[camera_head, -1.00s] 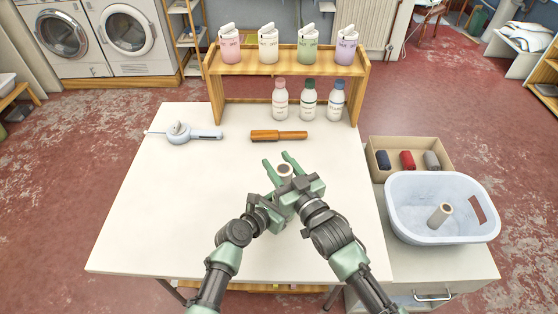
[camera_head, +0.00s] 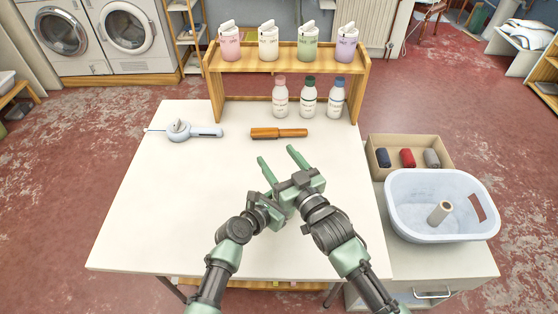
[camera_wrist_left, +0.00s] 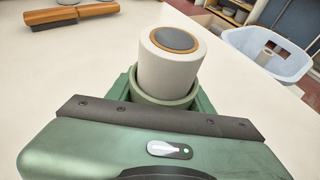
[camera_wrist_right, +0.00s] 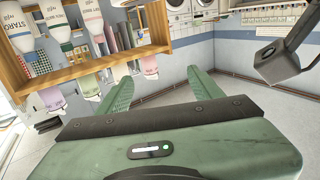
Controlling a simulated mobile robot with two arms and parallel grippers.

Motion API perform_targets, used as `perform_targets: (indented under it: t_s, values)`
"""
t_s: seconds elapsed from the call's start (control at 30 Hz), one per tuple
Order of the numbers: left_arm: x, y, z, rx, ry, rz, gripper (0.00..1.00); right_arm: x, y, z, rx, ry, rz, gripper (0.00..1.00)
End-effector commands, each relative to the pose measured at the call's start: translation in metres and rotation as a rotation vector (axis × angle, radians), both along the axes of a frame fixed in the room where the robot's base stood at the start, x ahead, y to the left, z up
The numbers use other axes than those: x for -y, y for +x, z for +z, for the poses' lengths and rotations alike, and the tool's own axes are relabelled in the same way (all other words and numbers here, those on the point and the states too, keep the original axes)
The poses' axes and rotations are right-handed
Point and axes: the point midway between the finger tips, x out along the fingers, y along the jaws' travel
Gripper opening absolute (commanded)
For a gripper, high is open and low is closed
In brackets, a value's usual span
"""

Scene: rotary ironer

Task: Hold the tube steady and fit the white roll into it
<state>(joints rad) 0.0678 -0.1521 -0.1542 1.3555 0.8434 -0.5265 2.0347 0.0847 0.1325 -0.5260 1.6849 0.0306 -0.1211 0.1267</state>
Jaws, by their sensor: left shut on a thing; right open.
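The white roll (camera_wrist_left: 170,66) stands in the green tube (camera_wrist_left: 150,98) in the left wrist view. Its upper part sticks out above the tube's rim, and its top shows a grey disc with an orange edge. My left gripper (camera_head: 268,208) is shut on the tube, low over the table. My right gripper (camera_head: 278,155) is open in front of it; the right wrist view shows nothing between its fingers (camera_wrist_right: 163,90). In the head view the roll and tube are hidden behind my right gripper.
A brush (camera_head: 279,133) and a pale blue tool (camera_head: 190,132) lie on the white table (camera_head: 170,210). A wooden shelf (camera_head: 290,62) with bottles stands at the back. On the right are a basin (camera_head: 400,222) holding a beige tube (camera_head: 439,213) and a box (camera_head: 440,147) of rolls.

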Motion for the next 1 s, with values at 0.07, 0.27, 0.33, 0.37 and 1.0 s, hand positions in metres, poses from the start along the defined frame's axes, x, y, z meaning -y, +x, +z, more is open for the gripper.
perform_targets:
  t_s: [0.07,0.27,0.33,0.37,1.0]
  values:
    - [0.000,0.000,0.000,0.001,-0.001,0.000,0.03,0.000,0.000,0.014,0.005,0.002,0.000,0.66]
    - [0.000,0.000,0.000,0.001,-0.001,0.000,0.03,0.000,0.000,0.044,0.004,0.002,0.000,0.66]
    - [0.000,0.000,0.000,0.001,-0.001,0.000,0.03,0.000,0.000,0.053,0.003,0.002,0.000,0.66]
    - [0.000,0.000,0.000,0.001,-0.001,0.000,0.03,0.000,0.000,0.056,0.002,0.001,0.000,0.66]
    - [0.000,0.000,0.000,0.001,-0.001,0.000,0.77,0.000,0.000,0.063,0.000,0.000,0.000,0.66]
